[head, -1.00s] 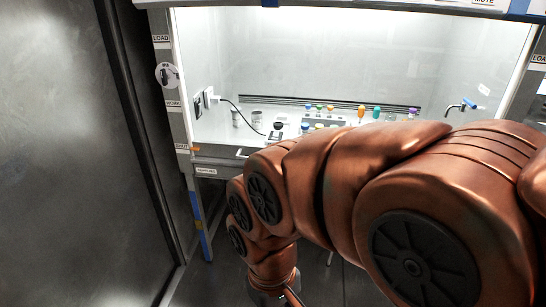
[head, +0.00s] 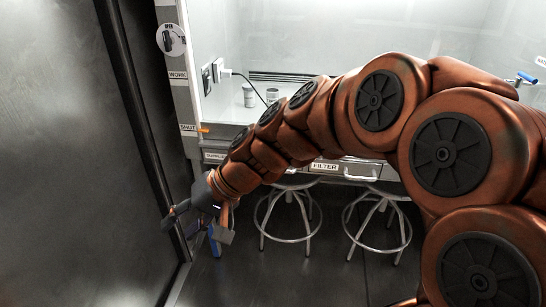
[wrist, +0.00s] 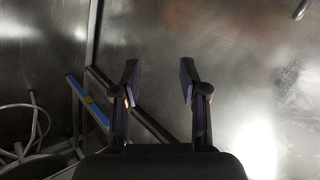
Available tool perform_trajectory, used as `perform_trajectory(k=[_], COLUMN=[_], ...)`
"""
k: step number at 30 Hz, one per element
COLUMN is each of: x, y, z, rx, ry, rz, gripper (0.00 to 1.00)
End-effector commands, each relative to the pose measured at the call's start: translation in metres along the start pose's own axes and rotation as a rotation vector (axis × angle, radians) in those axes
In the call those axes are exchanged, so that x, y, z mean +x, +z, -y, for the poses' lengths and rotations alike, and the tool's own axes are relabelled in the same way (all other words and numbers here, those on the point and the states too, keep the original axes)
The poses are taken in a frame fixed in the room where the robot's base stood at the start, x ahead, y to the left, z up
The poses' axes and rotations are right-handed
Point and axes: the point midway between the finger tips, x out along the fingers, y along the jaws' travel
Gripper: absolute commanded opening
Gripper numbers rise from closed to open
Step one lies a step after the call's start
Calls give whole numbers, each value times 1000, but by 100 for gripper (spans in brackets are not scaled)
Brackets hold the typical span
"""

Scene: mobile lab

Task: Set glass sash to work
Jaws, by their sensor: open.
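The glass sash (head: 400,95) fronts the white cabinet; its clear pane is hard to make out. An orange pointer (head: 202,130) stands beside the SHUT label (head: 188,128) on the cabinet's left post. The WORK label (head: 178,76) is higher on that post. Above it is a round OPEN sign (head: 171,39) with a black lever-like part. My gripper (head: 197,225) hangs left of and below the cabinet front, near the lower post. In the wrist view my gripper (wrist: 158,80) is open and empty, its two fingers apart, with bare metal behind.
A metal wall (head: 60,150) runs close along the left of my gripper. Two round stools (head: 288,215) (head: 378,218) stand under the cabinet. Small cups (head: 249,95) and a black cable are inside at the left. My arm hides much of the work surface.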

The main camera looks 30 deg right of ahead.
Motion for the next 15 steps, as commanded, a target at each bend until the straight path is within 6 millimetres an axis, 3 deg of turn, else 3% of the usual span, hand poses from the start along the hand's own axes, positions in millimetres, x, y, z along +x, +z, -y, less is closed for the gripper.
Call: perform_trajectory(k=[1, 4, 8, 12, 15], x=[11, 4, -22, -66, -96], y=[-30, -92, -171, -240, -270], z=[-13, -26, -70, -147, -204], rx=[49, 141, 283, 453, 566], ry=[-77, -213, -359, -472, -521], rz=[-69, -223, -442, -677, -816], gripper=[43, 43, 43, 43, 43])
